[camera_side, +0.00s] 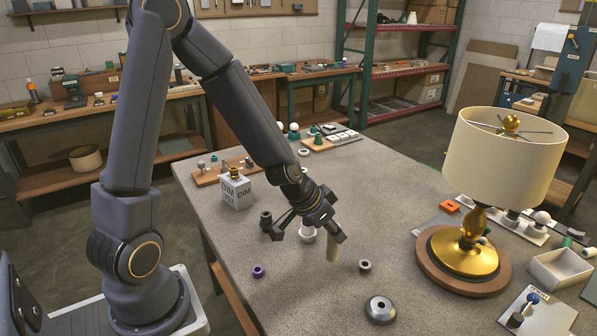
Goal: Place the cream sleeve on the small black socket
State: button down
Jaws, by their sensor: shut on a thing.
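The cream sleeve (333,246) hangs upright at my gripper (335,236), which is shut on it. The sleeve's upper end is hidden by the fingers. Its lower end is close to the table top, and I cannot tell whether it touches. A small dark socket-like ring (365,266) stands on the table just right of the sleeve, apart from it. A taller black cylindrical piece (266,220) stands to the left of my gripper. I cannot tell for sure which of these two is the small black socket.
A purple ring (258,271) and a silver domed disc (380,309) lie nearer the front. A white piece (307,234) stands behind the gripper. A brass lamp (478,262) with a cream shade stands right, and a DIM box (235,191) left.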

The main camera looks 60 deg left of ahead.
jog(key=s+a+r+n+y, duration=0.2)
jog(key=a+n, duration=0.1)
jog(key=a, duration=0.5)
jog(key=s+a+r+n+g+y, duration=0.1)
jog(key=a+n, duration=0.2)
jog(key=a, duration=0.5)
jog(key=s+a+r+n+y, duration=0.2)
jog(key=a+n, duration=0.1)
jog(key=a, duration=0.6)
jog(key=shift+w+d+f, duration=0.15)
jog(key=shift+f, duration=2.5)
jog(key=shift+f, duration=0.1)
jog(key=shift+f, duration=0.3)
jog(key=c, duration=1)
grip_release()
